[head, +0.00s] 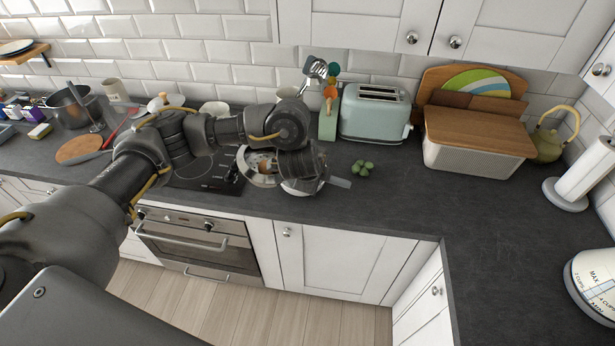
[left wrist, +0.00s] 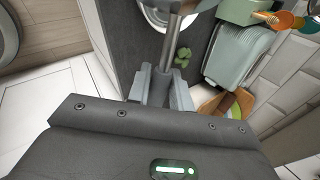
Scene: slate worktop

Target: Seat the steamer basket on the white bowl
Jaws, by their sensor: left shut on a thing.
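My left gripper (head: 318,180) is over the worktop at the hob's right edge, and its arm hides much of what lies under it. In the left wrist view my left gripper (left wrist: 163,88) is shut on a grey metal handle (left wrist: 174,45), which I take to be the steamer basket's. The basket's body is mostly out of that view. A white bowl (head: 299,188) shows partly below the gripper; its pale rim also shows in the left wrist view (left wrist: 152,18). I cannot tell whether basket and bowl touch. My right gripper is not in view.
A round dish with brownish contents (head: 261,166) is left of the gripper. Small green leaves (head: 362,168) lie to the right. A mint toaster (head: 375,113) and a bread bin (head: 474,145) stand behind.

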